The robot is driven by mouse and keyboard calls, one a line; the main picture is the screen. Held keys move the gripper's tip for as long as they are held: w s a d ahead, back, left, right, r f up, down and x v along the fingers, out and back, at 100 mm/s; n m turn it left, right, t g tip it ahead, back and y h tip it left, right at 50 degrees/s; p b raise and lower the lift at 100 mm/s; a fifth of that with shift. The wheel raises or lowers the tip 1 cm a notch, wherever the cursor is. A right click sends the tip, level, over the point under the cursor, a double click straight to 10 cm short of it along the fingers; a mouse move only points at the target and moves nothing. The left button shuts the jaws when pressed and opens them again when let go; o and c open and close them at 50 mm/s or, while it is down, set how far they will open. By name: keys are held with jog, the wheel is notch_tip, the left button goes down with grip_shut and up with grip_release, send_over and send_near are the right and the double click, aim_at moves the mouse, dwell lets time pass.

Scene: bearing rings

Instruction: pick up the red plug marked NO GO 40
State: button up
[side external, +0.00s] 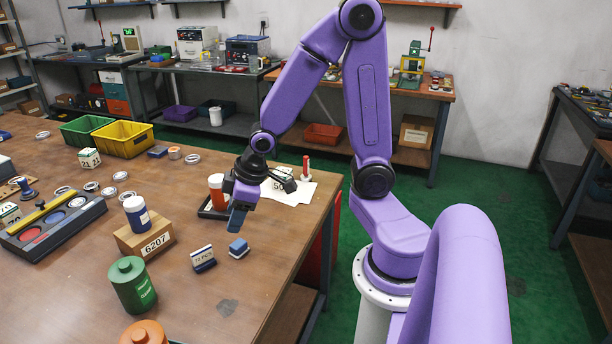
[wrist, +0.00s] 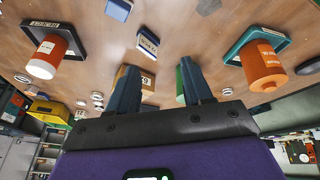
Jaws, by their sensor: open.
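A red plug with a white top (side external: 217,190) stands in a dark square tray (side external: 207,212) just behind and left of my gripper (side external: 238,220) in the side view. In the wrist view, which is upside down, a red-orange plug with a pale label (wrist: 47,58) shows at the left on its dark tray. An orange plug (wrist: 262,66) with white lettering shows at the right on a green-rimmed tray; it also shows cut off at the side view's bottom edge (side external: 145,333). I cannot read either marking. My gripper (wrist: 158,78) is open and empty above the table.
A blue block (side external: 238,248) and a labelled block (side external: 203,258) lie in front of my gripper. A wooden block marked 6207 (side external: 155,243) and a green cylinder (side external: 132,285) stand to the left. Bare tabletop lies at front right.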

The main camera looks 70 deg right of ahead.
jog(key=w+d+f+m+t+h, duration=0.1)
jog(key=w+d+f+m, duration=0.15)
jog(key=d, duration=0.35)
jog(key=w+d+f+m+t, duration=0.1)
jog(key=w+d, duration=0.2)
jog(key=d, duration=0.3)
jog(key=m+t+h, duration=0.4)
jog(key=m+h, duration=0.5)
jog(key=m, duration=0.2)
send_near(308, 161)
jog(key=x, duration=0.7)
jog(key=shift+w+d, duration=0.1)
jog(key=shift+w, duration=0.15)
jog(key=shift+x, duration=2.65)
grip_shut()
